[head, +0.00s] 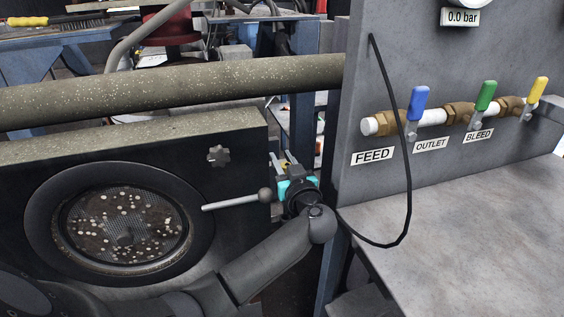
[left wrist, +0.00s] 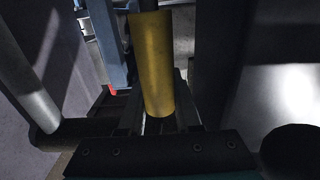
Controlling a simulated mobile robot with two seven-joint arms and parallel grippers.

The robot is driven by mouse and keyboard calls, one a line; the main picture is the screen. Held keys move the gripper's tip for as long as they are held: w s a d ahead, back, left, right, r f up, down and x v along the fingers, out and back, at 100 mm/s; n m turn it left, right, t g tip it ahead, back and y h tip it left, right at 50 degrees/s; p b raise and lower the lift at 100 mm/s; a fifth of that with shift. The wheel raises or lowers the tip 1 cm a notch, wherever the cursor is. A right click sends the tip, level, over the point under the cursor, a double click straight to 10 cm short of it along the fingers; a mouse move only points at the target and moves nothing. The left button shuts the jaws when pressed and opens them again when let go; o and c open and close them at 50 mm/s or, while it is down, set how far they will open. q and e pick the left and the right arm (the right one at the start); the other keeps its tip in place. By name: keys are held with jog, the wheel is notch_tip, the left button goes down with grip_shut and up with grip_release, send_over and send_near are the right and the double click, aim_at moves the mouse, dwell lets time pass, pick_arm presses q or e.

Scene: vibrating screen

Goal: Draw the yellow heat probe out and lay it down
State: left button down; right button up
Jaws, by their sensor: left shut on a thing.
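The yellow heat probe (left wrist: 153,65) shows in the left wrist view as a yellow cylinder standing between the fingers of my left gripper (left wrist: 157,125). Its lower end is near the gripper's base plate, and a dark part continues above it. In the head view my left gripper (head: 284,168) is beside the dark screen housing, right of a rod with a ball end (head: 235,202). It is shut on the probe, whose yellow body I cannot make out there. Whether the probe's tip is in a socket is hidden. My right gripper is not in view.
A black cable (head: 408,190) loops from the grey panel (head: 354,110) down toward my left gripper. FEED, OUTLET and BLEED valves (head: 418,100) line the panel. The grey bench top (head: 470,235) at the right is bare. A thick pipe (head: 180,85) crosses above the housing.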

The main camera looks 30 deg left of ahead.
pick_arm(q)
jog(key=shift+s+d+r, duration=0.1)
jog(key=shift+s+d, duration=0.1)
jog(key=shift+d, duration=0.1)
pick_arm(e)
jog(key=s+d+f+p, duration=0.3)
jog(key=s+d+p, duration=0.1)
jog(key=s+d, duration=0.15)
pick_arm(q)
jog(key=r+p+v, duration=0.3)
jog(key=p+v, duration=0.3)
jog(key=v, duration=1.1)
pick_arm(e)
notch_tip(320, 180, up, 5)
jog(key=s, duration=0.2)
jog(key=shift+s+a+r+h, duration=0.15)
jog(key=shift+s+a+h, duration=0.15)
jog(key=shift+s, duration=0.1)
pick_arm(q)
jog(key=shift+s+d, duration=0.1)
jog(key=shift+d, duration=0.05)
notch_tip(320, 180, up, 3)
jog(key=p, duration=0.4)
jog(key=shift+p, duration=0.35)
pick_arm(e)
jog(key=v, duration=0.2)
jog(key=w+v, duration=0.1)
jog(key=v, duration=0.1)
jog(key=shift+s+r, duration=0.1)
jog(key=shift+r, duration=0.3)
